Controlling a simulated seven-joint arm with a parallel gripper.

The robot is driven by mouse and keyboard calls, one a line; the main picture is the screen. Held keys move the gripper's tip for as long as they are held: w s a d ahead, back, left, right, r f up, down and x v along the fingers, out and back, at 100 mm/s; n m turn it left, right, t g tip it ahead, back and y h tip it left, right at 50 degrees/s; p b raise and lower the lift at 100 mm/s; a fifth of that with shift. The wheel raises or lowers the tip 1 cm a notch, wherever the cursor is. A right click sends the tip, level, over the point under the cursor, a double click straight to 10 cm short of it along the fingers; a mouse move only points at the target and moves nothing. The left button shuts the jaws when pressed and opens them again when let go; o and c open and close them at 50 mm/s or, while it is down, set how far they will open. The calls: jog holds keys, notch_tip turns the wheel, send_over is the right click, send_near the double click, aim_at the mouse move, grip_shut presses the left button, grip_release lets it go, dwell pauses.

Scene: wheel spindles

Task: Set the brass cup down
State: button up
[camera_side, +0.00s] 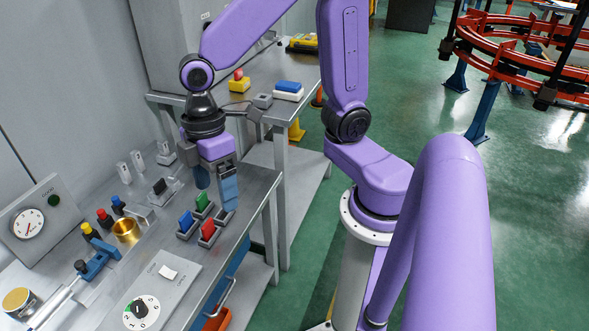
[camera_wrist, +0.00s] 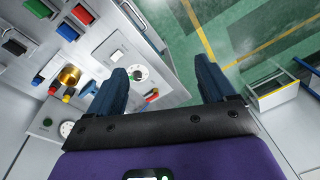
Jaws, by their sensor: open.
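The brass cup (camera_side: 126,231) stands upright on the grey workbench (camera_side: 262,188), close to the row of coloured terminals. It also shows in the wrist view (camera_wrist: 69,76), left of my fingers. The exact height of the fingertips is hard to tell.
Red, green and blue switches (camera_side: 203,200) are near my fingers. Black, red, yellow and blue terminals (camera_side: 104,217) flank the cup. A blue clamp (camera_side: 99,262), a dial panel (camera_side: 146,300) and a gauge box (camera_side: 38,220) are nearby. A second bench (camera_side: 304,106) stands behind.

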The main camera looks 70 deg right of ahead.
jog(key=s+d, duration=0.8)
jog(key=s, duration=0.4)
jog(key=shift+r+t+h, duration=0.2)
jog(key=shift+t+h, duration=0.2)
dwell(1.1)
